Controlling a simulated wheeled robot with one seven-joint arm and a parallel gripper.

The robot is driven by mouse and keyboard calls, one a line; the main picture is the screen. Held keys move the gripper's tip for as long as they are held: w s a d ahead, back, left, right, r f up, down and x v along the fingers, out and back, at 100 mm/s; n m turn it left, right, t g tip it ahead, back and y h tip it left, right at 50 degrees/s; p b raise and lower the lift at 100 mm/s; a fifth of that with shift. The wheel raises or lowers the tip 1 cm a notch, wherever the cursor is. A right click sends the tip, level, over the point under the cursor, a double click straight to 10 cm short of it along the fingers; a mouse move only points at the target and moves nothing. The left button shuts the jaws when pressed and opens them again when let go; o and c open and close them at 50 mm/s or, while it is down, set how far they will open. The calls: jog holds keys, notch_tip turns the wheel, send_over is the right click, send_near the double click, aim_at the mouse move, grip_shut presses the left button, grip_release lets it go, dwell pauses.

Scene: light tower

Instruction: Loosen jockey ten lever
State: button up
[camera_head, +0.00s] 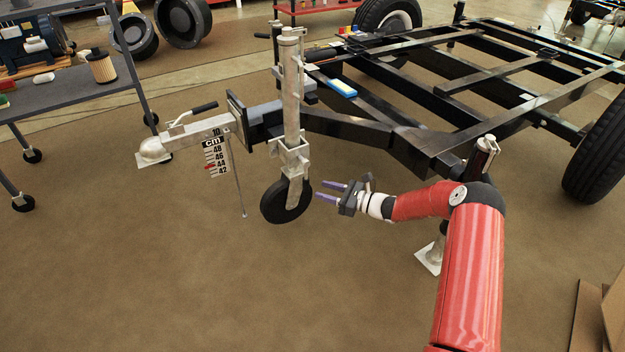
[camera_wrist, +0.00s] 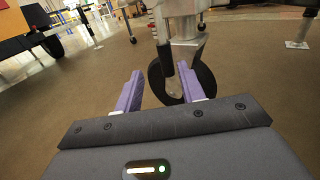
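The jockey wheel assembly stands at the front of the trailer, with a silver upright tube (camera_head: 291,95) and a black wheel (camera_head: 286,201) at its foot. In the wrist view the wheel (camera_wrist: 203,80) lies beyond my fingers. A silver clamp bracket (camera_head: 290,158) shows just above the wheel; I cannot make out which part is the lever marked ten. The coupling arm carries a "10" label (camera_head: 216,132). My gripper (camera_head: 325,191) is open and empty, with purple fingers pointing left toward the wheel's right side. It appears apart from the wheel and below the clamp.
A black trailer frame (camera_head: 400,140) spans the back right. A height scale (camera_head: 215,157) and a thin rod hang by the coupling (camera_head: 152,149). A stabiliser foot (camera_head: 430,257) stands near my arm. A grey cart (camera_head: 75,84) is at left. The front left floor is clear.

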aim_at(306, 184)
jog(key=x, duration=0.7)
jog(key=shift+w+a+f+b, duration=0.2)
jog(key=shift+w+f+b, duration=0.1)
jog(key=shift+w, duration=0.2)
jog(key=shift+c, duration=0.3)
grip_shut()
